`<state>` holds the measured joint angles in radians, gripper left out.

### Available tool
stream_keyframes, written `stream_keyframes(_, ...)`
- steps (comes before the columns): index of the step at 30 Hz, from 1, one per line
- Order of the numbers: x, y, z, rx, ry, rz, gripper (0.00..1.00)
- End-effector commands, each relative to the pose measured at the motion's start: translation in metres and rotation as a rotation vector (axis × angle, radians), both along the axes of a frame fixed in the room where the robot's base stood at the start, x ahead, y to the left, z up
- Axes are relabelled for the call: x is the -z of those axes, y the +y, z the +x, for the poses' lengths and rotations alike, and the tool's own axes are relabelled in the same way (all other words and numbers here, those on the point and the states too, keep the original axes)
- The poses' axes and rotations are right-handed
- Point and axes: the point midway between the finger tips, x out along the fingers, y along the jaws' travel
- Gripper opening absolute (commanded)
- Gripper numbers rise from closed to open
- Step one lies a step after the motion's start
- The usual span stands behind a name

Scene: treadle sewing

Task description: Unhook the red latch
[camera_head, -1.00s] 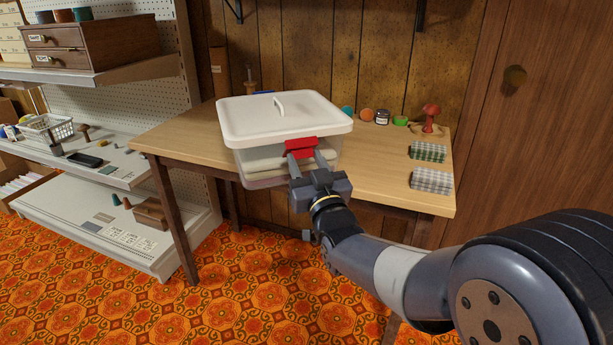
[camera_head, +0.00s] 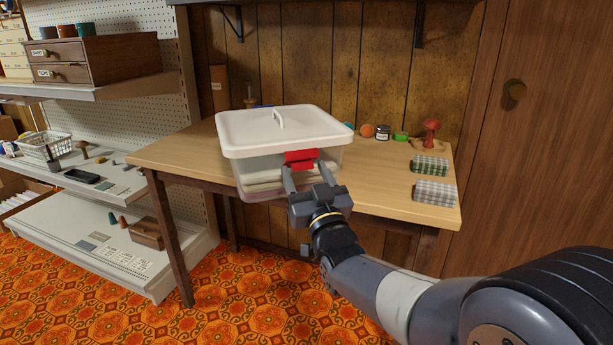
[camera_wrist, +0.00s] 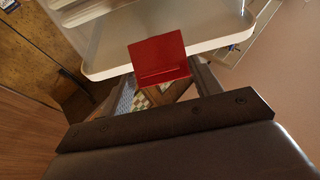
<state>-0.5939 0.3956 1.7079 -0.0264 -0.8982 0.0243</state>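The red latch (camera_head: 301,156) is on the front of a clear box (camera_head: 258,167) with a white lid (camera_head: 272,136). Folded cloths show through its wall. The box stands at the front edge of the wooden table. My gripper (camera_head: 306,167) is open, its fingers apart on either side of the latch's lower part. In the wrist view the latch (camera_wrist: 160,58) shows as a red plate with a lower lip, in front of the lid's pale edge. The fingers (camera_wrist: 165,88) stand left and right below it with nothing between them. I cannot tell whether they touch the latch.
The table (camera_head: 385,187) has bare room right of the box. A pegboard shelf (camera_head: 118,68) with wooden drawers (camera_head: 98,59) is at left.

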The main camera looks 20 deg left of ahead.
Motion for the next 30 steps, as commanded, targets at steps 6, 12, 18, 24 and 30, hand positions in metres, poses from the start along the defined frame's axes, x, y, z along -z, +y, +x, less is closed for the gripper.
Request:
stream_keyframes(6,0.0,0.0,0.0,0.0,0.001,-0.001,0.64)
stream_keyframes(12,0.003,-0.005,-0.006,0.0,0.001,-0.001,0.64)
stream_keyframes(18,0.014,-0.021,-0.03,0.0,0.002,-0.002,0.64)
stream_keyframes(24,0.027,-0.041,-0.058,0.0,0.002,-0.002,0.64)
stream_keyframes(30,0.036,-0.054,-0.076,0.0,0.001,-0.001,0.64)
